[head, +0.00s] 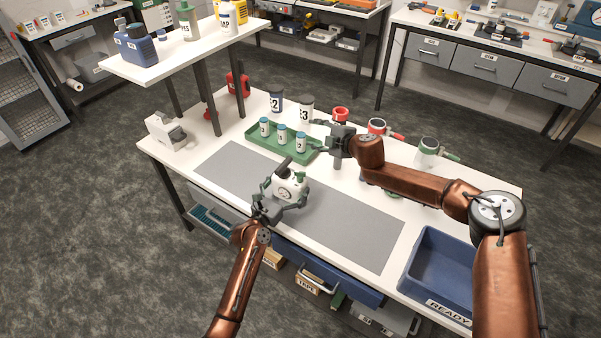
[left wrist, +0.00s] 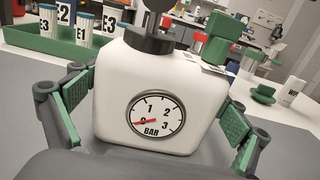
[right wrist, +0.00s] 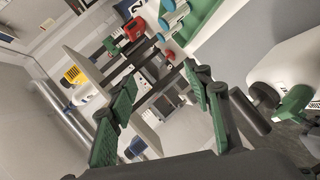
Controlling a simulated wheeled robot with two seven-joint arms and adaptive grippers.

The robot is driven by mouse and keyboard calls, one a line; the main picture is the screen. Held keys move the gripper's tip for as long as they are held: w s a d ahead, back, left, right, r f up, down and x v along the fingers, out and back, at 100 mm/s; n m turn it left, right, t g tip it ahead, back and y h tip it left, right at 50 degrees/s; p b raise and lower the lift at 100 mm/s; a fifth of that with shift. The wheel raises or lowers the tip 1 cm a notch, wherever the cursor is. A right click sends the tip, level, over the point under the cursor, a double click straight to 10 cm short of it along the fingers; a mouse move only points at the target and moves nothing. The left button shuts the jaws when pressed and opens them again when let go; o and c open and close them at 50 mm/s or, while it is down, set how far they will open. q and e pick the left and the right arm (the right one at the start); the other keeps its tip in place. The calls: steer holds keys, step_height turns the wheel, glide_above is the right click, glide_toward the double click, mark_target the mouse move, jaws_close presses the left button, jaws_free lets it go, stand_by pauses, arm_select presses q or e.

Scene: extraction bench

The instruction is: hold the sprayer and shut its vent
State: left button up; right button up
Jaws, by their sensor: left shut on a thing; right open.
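The white sprayer (head: 291,187) stands on the grey mat, with a black collar and pump handle on top. Its gauge (left wrist: 157,114) faces my left wrist camera, red needle near the covered 0. A green vent (left wrist: 223,38) sticks up from its shoulder; I cannot tell its setting. My left gripper (head: 281,201) is shut on the sprayer's body, a green pad at each side. My right gripper (head: 322,143) is open and empty, above and behind the sprayer, near the green tray. In the right wrist view the sprayer (right wrist: 287,65) and vent (right wrist: 294,104) lie right of the open fingers (right wrist: 160,90).
The green tray (head: 256,145) with several small bottles stands behind the sprayer. Bottles E2 (head: 276,102) and E3 (head: 306,110) and coloured holders line the back. A blue READY bin (head: 418,281) is at front right. The grey mat (head: 345,228) is clear right of the sprayer.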

steer(key=h, duration=0.1)
steer(key=n+t+h, duration=0.6)
steer(key=n+h, duration=0.4)
steer(key=n, duration=0.3)
glide_toward(300, 174)
steer(key=x, duration=1)
steer(key=shift+w+r, duration=0.15)
steer(key=shift+w, duration=0.15)
steer(key=c, duration=1.2)
